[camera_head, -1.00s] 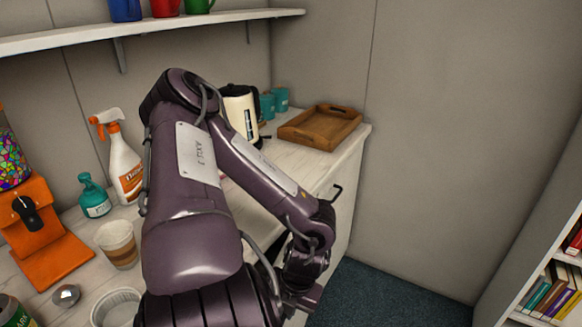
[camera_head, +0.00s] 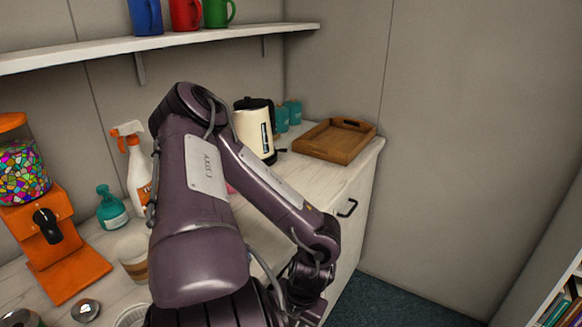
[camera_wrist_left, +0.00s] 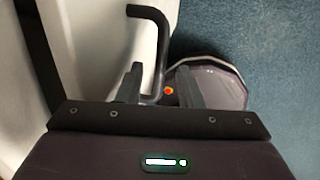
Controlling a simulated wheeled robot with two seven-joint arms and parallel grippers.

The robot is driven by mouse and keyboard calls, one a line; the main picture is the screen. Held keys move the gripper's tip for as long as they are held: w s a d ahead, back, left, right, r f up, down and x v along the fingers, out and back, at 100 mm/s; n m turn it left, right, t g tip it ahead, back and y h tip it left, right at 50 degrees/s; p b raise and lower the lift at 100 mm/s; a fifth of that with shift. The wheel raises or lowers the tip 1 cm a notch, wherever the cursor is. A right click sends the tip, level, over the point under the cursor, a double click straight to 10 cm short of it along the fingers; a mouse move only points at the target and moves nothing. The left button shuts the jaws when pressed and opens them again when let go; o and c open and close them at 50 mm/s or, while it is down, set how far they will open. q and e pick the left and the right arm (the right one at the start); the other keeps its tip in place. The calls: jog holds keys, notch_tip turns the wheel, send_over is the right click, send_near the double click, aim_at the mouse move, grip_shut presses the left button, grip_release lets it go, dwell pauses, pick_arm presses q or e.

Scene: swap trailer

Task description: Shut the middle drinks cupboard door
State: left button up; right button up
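In the left wrist view, a white door panel (camera_wrist_left: 95,40) carries a black bar handle (camera_wrist_left: 158,45). A dark gap (camera_wrist_left: 35,65) runs along the panel's left side, so it appears to stand ajar. My left gripper (camera_wrist_left: 160,88) is open, with the lower part of the handle between its two fingers; I cannot tell whether they touch it. In the head view, my left arm covers much of the cupboard front, and its fingertips are hidden. Another black handle (camera_head: 347,208) shows on the white cupboard front at the right end. My right gripper is out of view.
The white counter (camera_head: 325,172) holds a wooden tray (camera_head: 337,140), a cream kettle (camera_head: 254,130), a spray bottle (camera_head: 137,170), a paper cup (camera_head: 133,258) and an orange candy dispenser (camera_head: 62,265). Blue floor (camera_head: 400,300) is clear at right. A bookshelf (camera_head: 560,285) stands far right.

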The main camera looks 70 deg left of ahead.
pick_arm(q)
notch_tip(320, 180, up, 8)
jog(key=d+p, duration=0.1)
jog(key=shift+w+f, duration=0.15)
jog(key=shift+w, duration=0.3)
jog(key=shift+d, duration=0.1)
